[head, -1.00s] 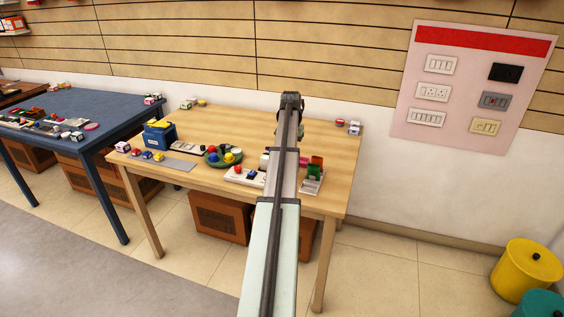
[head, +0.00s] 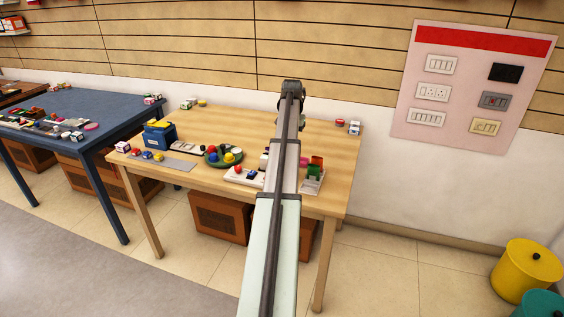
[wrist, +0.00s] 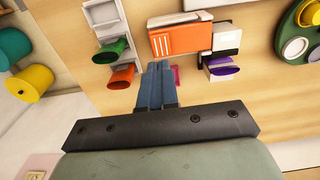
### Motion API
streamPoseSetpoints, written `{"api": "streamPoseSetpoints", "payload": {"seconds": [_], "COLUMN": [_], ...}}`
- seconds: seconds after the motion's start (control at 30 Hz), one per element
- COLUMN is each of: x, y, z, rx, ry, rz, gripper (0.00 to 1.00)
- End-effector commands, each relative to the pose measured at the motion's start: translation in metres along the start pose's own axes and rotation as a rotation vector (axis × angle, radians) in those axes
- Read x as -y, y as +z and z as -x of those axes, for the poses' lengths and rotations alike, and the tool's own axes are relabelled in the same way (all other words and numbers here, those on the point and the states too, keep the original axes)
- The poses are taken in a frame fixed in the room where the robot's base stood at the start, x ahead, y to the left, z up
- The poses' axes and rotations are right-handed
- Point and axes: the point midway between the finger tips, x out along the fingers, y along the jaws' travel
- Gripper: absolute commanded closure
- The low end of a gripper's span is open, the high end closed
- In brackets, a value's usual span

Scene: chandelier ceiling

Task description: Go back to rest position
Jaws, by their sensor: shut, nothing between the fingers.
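My arm reaches out over the wooden table (head: 215,122) in the head view, and its far end hides the gripper's fingers there. In the wrist view my gripper (wrist: 158,70) has its two blue-grey fingers together, with nothing held between them. The fingers are above the table top. Near the fingertips lie an orange block (wrist: 180,40), a green cup-like piece (wrist: 112,52) and a red one (wrist: 121,77) by a white holder (wrist: 125,26), and a purple-topped piece (wrist: 223,71).
A blue table (head: 75,103) stands further left. A yellow bin (head: 525,271) is on the floor at right.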

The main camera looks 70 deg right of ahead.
Motion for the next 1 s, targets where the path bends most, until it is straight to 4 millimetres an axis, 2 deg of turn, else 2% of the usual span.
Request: {"api": "streamPoseSetpoints", "payload": {"seconds": [0.37, 0.47, 0.57, 0.67, 0.8, 1.0], "x": [0.0, 0.007, 0.028, 0.063, 0.12, 0.192], "y": [0.0, 0.004, 0.016, 0.037, 0.077, 0.142], "z": [0.0, -0.004, -0.015, -0.033, -0.063, -0.103], "rx": [0.0, 0.001, 0.002, 0.002, 0.002, 0.002], "ry": [0.0, 0.0, 0.0, 0.0, 0.0, 0.001], "rz": [0.0, 0.011, 0.045, 0.103, 0.203, 0.348], "gripper": [1.0, 1.0, 1.0, 1.0, 1.0, 1.0]}}
